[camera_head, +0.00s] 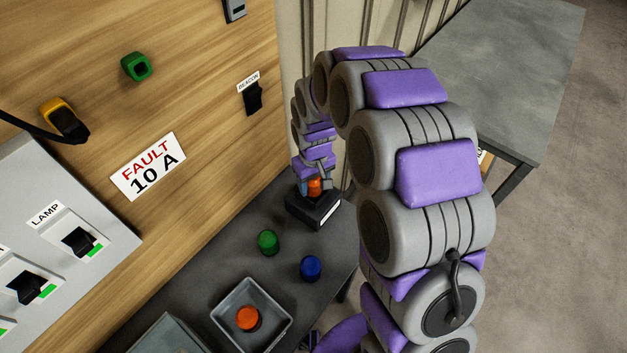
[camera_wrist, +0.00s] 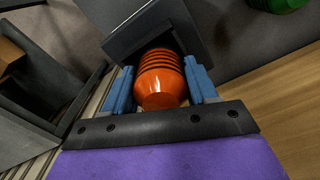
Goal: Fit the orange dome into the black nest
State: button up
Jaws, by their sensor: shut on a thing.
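My gripper (camera_head: 315,184) is shut on an orange dome (camera_wrist: 162,76), with its blue fingers on either side of the ribbed body in the wrist view. The orange dome also shows between the fingers in the head view (camera_head: 315,187). The black nest (camera_head: 325,213) is a dark block at the far end of the dark bench, directly below my gripper. In the wrist view the dome's far end overlaps the block (camera_wrist: 125,33). I cannot tell whether the dome is inside the nest or just above it.
A second orange dome (camera_head: 248,318) lies in a grey tray (camera_head: 222,316). A green dome (camera_head: 268,241) and a blue dome (camera_head: 311,267) stand on the bench (camera_head: 230,259). A wooden panel (camera_head: 200,90) with switches rises at the left.

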jog(key=o, duration=1.1)
jog(key=shift+c, duration=0.2)
notch_tip(320, 180, up, 12)
jog(key=shift+f+p, duration=0.15)
jog(key=shift+p, duration=0.7)
jog(key=shift+s+d+r, duration=0.1)
jog(key=shift+s+r, duration=0.05)
jog(key=shift+r, duration=0.3)
jog(key=s+d+r+m, duration=0.2)
jog(key=s+d, duration=0.2)
jog(key=s, duration=0.6)
jog(key=s+d+r+m+g, duration=0.1)
jog(key=s+d, duration=0.4)
jog(key=s, duration=0.6)
jog(key=s+d+r+m, duration=0.2)
jog(key=s+d+r, duration=0.1)
jog(key=s, duration=0.7)
jog(key=shift+s+d+m+g, duration=0.35)
jog(key=shift+d+m+g, duration=0.05)
jog(key=shift+d, duration=0.45)
jog(key=shift+r, duration=0.1)
